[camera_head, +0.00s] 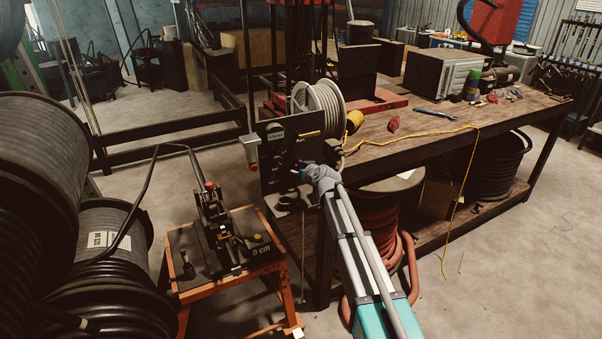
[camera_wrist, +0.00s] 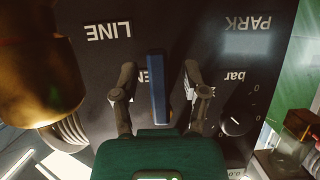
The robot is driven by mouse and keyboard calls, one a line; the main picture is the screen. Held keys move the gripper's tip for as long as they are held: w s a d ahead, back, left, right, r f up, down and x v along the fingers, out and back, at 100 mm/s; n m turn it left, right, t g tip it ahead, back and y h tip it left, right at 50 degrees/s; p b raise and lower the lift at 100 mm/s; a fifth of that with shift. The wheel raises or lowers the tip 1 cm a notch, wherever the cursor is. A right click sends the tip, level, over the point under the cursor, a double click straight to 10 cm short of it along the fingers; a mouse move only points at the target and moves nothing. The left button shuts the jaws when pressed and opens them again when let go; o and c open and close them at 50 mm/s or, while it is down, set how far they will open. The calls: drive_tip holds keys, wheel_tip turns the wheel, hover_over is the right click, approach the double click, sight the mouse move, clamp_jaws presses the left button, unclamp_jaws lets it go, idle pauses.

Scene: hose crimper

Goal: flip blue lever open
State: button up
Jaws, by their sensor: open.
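The blue lever (camera_wrist: 158,90) is a narrow upright bar in the wrist view, on a dark panel (camera_wrist: 215,25) with upside-down "LINE" and "PARK" labels. My gripper (camera_wrist: 159,72) is open, with one dark finger on each side of the lever. Gaps show between the lever and both fingers. In the head view, my gripper (camera_head: 297,172) is at the front of the dark panel (camera_head: 275,135), at the workbench's left end. The lever cannot be made out there.
A brass-coloured fitting (camera_wrist: 40,80) is close on the left. A small cup-like part (camera_wrist: 296,140) is at right. In the head view, a pale hose reel (camera_head: 320,108) stands behind the panel.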

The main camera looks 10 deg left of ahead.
drive_tip(key=shift+d, duration=0.1)
drive_tip(key=shift+w+d+n+t+h, duration=0.15)
drive_tip(key=shift+n+t+h, duration=0.15)
drive_tip(key=shift+n, duration=0.2)
drive_tip(key=shift+w+d+n+t+h, duration=0.15)
drive_tip(key=shift+n+t+h, duration=0.15)
drive_tip(key=shift+n, duration=0.2)
drive_tip(key=shift+w+d+r+n+t+h+b, duration=0.1)
drive_tip(key=shift+w+d+n+t+h+b, duration=0.15)
drive_tip(key=shift+n, duration=0.35)
drive_tip(key=shift+w+d+r+n+t+h+b, duration=0.1)
drive_tip(key=shift+n+t+h, duration=0.2)
drive_tip(key=shift+n, duration=0.3)
drive_tip(key=p+v, duration=0.5)
drive_tip(key=v, duration=0.9)
drive_tip(key=s+d+f+m+g+h, duration=0.2)
drive_tip(key=s+d+f+m+g, duration=0.1)
drive_tip(key=d, duration=0.5)
drive_tip(key=s+d+f+m+g+h, duration=0.1)
drive_tip(key=s+d+f+m+g, duration=0.1)
drive_tip(key=s+d+f, duration=0.4)
drive_tip(key=shift+s+d+f+m+g+h, duration=0.35)
drive_tip(key=shift+s+d+g, duration=0.4)
drive_tip(key=shift+s+d, duration=0.45)
drive_tip(key=shift+w+r, duration=0.1)
drive_tip(key=shift+w, duration=0.05)
